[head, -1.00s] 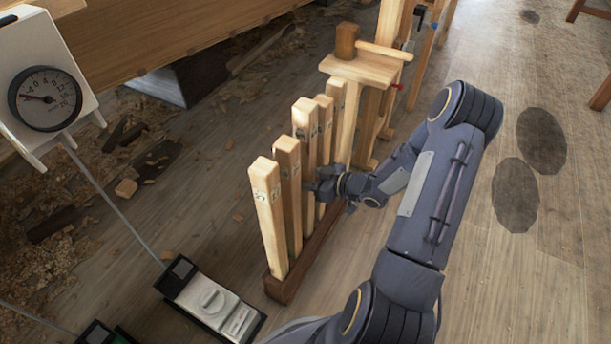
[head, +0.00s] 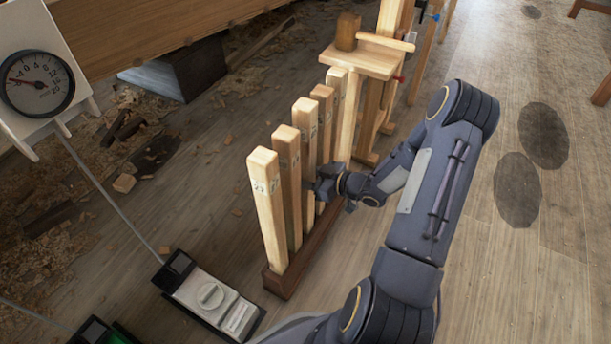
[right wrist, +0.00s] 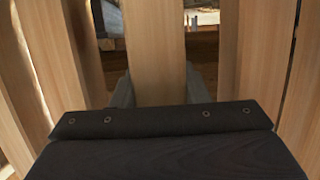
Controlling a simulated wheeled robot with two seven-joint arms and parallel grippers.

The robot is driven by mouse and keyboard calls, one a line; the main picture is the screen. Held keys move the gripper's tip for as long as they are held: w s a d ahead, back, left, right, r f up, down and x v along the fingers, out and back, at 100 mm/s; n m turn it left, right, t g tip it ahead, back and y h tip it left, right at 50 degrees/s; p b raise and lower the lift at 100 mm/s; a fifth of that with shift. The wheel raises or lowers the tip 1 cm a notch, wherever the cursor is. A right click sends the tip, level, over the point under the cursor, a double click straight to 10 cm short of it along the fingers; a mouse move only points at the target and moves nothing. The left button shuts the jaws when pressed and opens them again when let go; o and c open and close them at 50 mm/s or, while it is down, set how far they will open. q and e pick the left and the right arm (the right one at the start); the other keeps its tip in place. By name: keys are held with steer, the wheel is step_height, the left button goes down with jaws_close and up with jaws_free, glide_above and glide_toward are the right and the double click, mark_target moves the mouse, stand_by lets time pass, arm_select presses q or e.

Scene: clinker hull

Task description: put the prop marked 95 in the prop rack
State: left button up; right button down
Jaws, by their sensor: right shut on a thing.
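Several pale wooden props stand upright in a row in the prop rack, whose dark brown base (head: 285,284) rests on the floor in the head view. The nearest prop (head: 268,215) has small dark marks near its top, too small to read surely; the 95 cannot be made out. My right gripper (head: 318,186) reaches into the row from the right. In the right wrist view its two fingers stand on either side of a middle prop (right wrist: 156,50), shut on it, with other props close on both sides. My left gripper is not in view.
A wooden stand (head: 362,62) with a block and peg adjoins the far end of the row. Shavings litter the left floor; the right floor is open.

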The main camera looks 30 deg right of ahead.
steer(key=shift+f+b, duration=0.45)
steer(key=shift+f, duration=0.05)
stand_by(0.3)
steer(key=c, duration=0.7)
jaws_free()
steer(key=shift+c, duration=0.2)
steer(key=shift+f, duration=0.1)
steer(key=p+v, duration=0.3)
steer(key=v, duration=0.3)
steer(key=shift+s+d+r, duration=0.2)
steer(key=shift+s+r, duration=0.05)
steer(key=shift+s, duration=0.05)
steer(key=shift+s+d+r, duration=0.1)
steer(key=shift+s+d, duration=0.1)
steer(key=shift+s, duration=0.3)
